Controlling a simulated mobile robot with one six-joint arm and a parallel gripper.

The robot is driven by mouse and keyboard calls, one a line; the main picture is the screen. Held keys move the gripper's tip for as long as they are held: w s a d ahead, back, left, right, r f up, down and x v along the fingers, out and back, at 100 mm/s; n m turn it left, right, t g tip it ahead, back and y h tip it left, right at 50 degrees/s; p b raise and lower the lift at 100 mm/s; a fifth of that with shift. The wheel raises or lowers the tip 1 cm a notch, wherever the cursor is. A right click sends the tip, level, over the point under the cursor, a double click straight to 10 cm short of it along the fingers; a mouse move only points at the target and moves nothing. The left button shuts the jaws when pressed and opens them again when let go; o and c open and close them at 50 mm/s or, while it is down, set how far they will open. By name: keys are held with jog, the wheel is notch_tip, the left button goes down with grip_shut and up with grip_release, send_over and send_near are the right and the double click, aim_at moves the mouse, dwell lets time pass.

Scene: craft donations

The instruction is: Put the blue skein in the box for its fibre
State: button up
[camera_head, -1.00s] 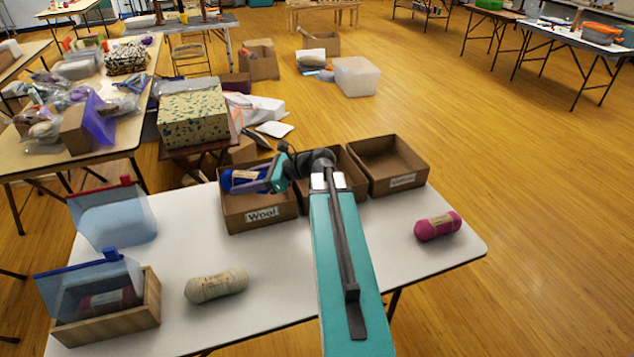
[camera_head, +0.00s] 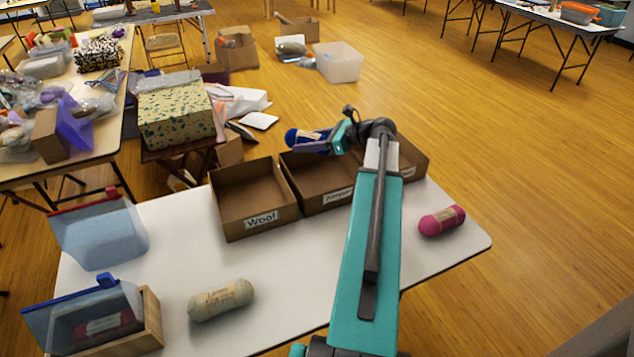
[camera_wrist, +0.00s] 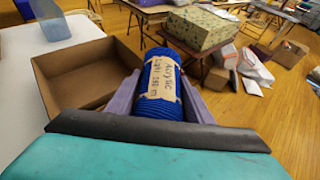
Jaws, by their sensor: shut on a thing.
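My gripper (camera_head: 328,143) is shut on the blue skein (camera_head: 303,136) and holds it in the air, near the back edges of the left and middle boxes in the head view. In the wrist view the blue skein (camera_wrist: 160,86) lies between both fingers, its tan label reading "Acrylic" and a smaller line below. The left cardboard box (camera_head: 229,222), labelled "Wool", looks empty. The middle box (camera_head: 318,203) has a label I cannot read clearly. The right box (camera_head: 414,160) is partly hidden by my arm, its label too.
A pale skein (camera_head: 221,299) and a magenta skein (camera_head: 441,221) lie on the white table (camera_head: 180,245). A wooden tray (camera_head: 151,318) with a blue-edged clear cover holds another skein. A patterned box (camera_head: 175,118) stands behind the cardboard boxes.

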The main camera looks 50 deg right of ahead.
dwell(0.3)
jog(key=shift+f, duration=3.15)
jog(key=shift+f+p, duration=0.35)
jog(key=shift+f, duration=1.5)
jog(key=shift+f, duration=0.6)
jog(key=o, duration=1)
jog(key=shift+o, duration=0.2)
